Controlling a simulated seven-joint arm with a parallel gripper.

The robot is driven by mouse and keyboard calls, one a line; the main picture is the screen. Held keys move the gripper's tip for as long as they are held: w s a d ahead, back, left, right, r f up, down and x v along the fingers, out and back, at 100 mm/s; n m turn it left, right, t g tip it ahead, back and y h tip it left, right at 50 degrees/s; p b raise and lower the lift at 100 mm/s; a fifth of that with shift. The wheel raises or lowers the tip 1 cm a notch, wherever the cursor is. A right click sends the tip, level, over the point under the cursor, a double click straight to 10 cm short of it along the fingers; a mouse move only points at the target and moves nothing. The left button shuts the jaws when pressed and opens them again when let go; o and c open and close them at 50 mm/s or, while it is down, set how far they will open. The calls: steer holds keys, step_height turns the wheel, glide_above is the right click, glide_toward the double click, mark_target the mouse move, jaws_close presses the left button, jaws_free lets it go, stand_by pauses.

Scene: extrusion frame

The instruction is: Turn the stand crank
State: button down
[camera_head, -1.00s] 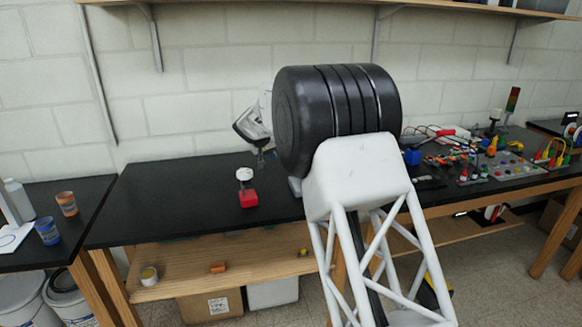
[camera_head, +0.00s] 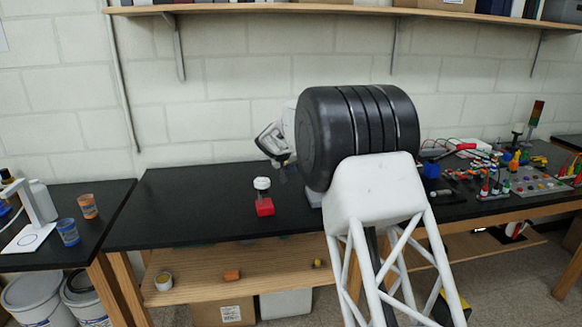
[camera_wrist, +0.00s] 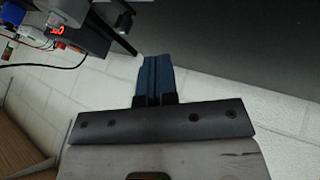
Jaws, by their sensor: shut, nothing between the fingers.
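I cannot tell for sure which object is the stand crank. A small red block (camera_head: 265,207) with a white round top (camera_head: 262,183) stands upright on the black tabletop (camera_head: 200,205), left of my arm.
Coloured blocks and a button panel (camera_head: 540,184) crowd the table's right side. Blue and orange cups (camera_head: 67,232) and a white stand (camera_head: 38,210) are on the left table. A wooden shelf (camera_head: 300,8) runs along the wall above. The tabletop left of the red block is clear.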

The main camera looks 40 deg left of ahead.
steer(key=x, duration=0.7)
steer(key=shift+w+d, duration=0.7)
steer(key=shift+w, duration=0.05)
steer(key=shift+w+d+f, duration=0.1)
steer(key=shift+w+d, duration=0.6)
steer(key=shift+w, duration=0.05)
steer(key=shift+w+d+m+h, duration=0.2)
steer(key=shift+w+m+h, duration=0.9)
steer(key=shift+m, duration=0.5)
